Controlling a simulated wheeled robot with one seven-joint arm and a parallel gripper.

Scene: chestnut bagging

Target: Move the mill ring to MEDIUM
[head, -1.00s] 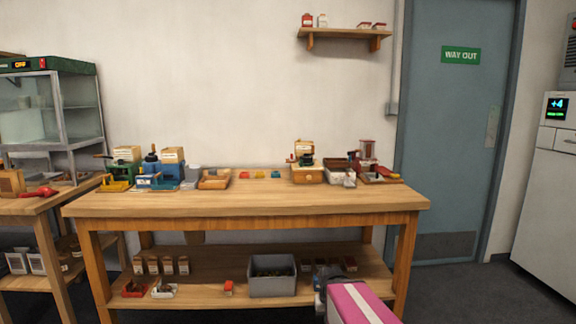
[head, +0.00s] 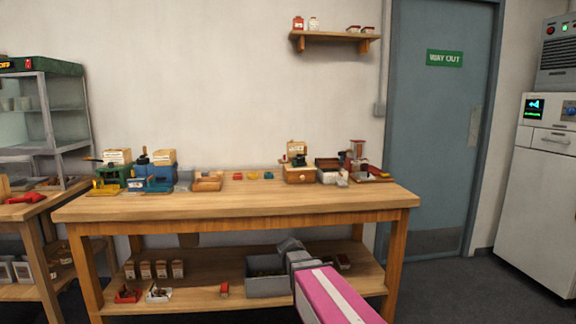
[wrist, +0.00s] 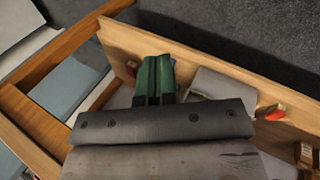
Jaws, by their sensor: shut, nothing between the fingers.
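A wooden mill-like box (head: 300,174) with a dark top and a drawer knob stands on the right half of the tabletop. Its ring and any setting marks are too small to read, and I cannot tell for sure that it is the task's mill. My gripper (head: 289,246) shows in front of the bench, below the tabletop, in front of the lower shelf near the grey bin. In the wrist view its green fingers (wrist: 155,78) are together and hold nothing. The mill is not recognisable in the wrist view.
The bench (head: 235,208) has a clear front strip. Green and blue devices (head: 150,178) stand at its left, a red-and-clear device (head: 358,158) at its right. A grey bin (head: 266,288) and small packets (head: 160,270) sit on the lower shelf. A glass cabinet (head: 45,120) stands left.

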